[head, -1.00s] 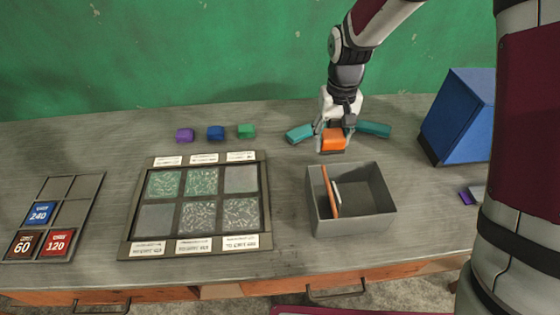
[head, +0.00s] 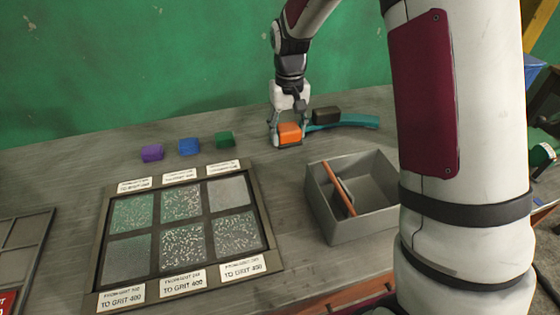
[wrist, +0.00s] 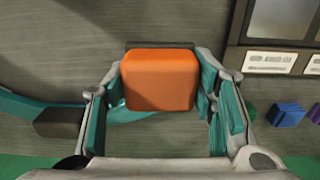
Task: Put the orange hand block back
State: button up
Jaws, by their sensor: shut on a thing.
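The orange hand block (head: 290,133) is at the back of the bench, right of the row of small blocks. It has a dark lower layer. My gripper (head: 289,138) is shut on it, with a finger on either side. In the wrist view the orange block (wrist: 160,80) sits between my fingers (wrist: 158,88). I cannot tell whether it touches the bench. A teal curved strip (head: 352,121) lies on the bench behind and right of it, with a dark block (head: 326,115) at it. The dark block also shows in the wrist view (wrist: 60,123).
Purple (head: 152,153), blue (head: 189,147) and green (head: 225,140) blocks stand in a row to the left. A framed sample panel (head: 258,188) lies in front of them. A grey bin (head: 330,215) with an orange-edged piece stands at right front. Another tray (head: 45,240) is at far left.

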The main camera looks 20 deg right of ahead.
aim_at(288, 164)
jog(key=shift+f, duration=3.95)
jog(key=shift+f, duration=0.15)
jog(key=o, duration=1.1)
